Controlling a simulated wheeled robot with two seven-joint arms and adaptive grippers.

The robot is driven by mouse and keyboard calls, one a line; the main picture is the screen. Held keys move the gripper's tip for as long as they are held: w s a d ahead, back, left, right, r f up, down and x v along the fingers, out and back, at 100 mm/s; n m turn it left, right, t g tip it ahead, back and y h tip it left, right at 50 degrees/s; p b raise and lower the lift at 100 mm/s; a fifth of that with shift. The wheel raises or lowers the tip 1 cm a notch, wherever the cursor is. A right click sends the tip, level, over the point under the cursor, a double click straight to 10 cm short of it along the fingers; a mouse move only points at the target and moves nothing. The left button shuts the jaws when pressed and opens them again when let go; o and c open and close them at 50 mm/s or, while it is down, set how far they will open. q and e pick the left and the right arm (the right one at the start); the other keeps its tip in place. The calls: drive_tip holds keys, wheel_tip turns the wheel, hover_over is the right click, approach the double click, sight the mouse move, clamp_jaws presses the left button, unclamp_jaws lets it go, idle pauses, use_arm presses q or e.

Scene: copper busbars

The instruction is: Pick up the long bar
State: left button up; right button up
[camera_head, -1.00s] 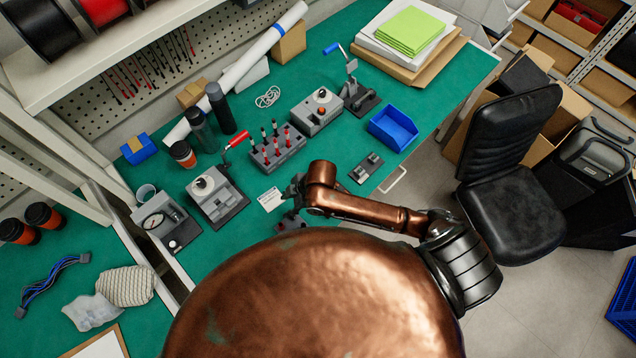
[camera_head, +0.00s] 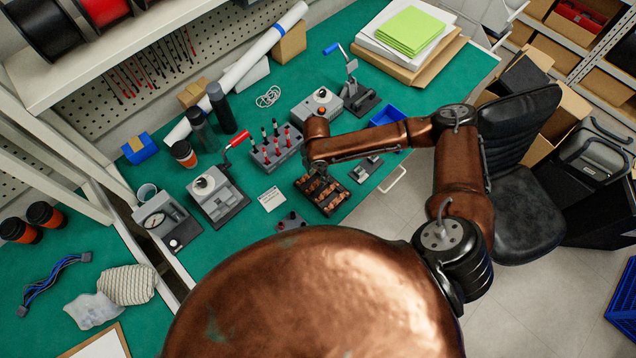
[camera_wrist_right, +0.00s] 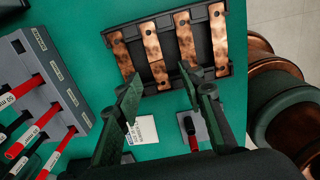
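A black rack (camera_head: 333,210) holding several copper bars lies on the green bench; it also shows in the right wrist view (camera_wrist_right: 135,19). The bars lie side by side there: a left bar (camera_wrist_right: 122,53), a second bar (camera_wrist_right: 151,42), a third bar (camera_wrist_right: 184,36) and a right bar (camera_wrist_right: 218,34). I cannot tell for sure which is the long bar. My right gripper (camera_wrist_right: 158,82) is open and empty, with its fingers apart at the rack's near side. In the head view my right gripper (camera_head: 314,166) is above the rack's far edge, partly hidden by its arm. My left gripper is not in view.
A holder with red and black tools (camera_head: 276,150) stands just beyond the rack. A hand-lever device (camera_head: 217,196) is to the left; a blue bin (camera_head: 386,115) is behind my arm.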

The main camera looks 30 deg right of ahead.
sight(316, 184)
drive_tip(key=f, duration=0.5)
drive_tip(key=shift+w+f, duration=0.1)
drive_tip(key=shift+w, duration=0.1)
drive_tip(key=shift+a, duration=0.1)
clamp_jaws()
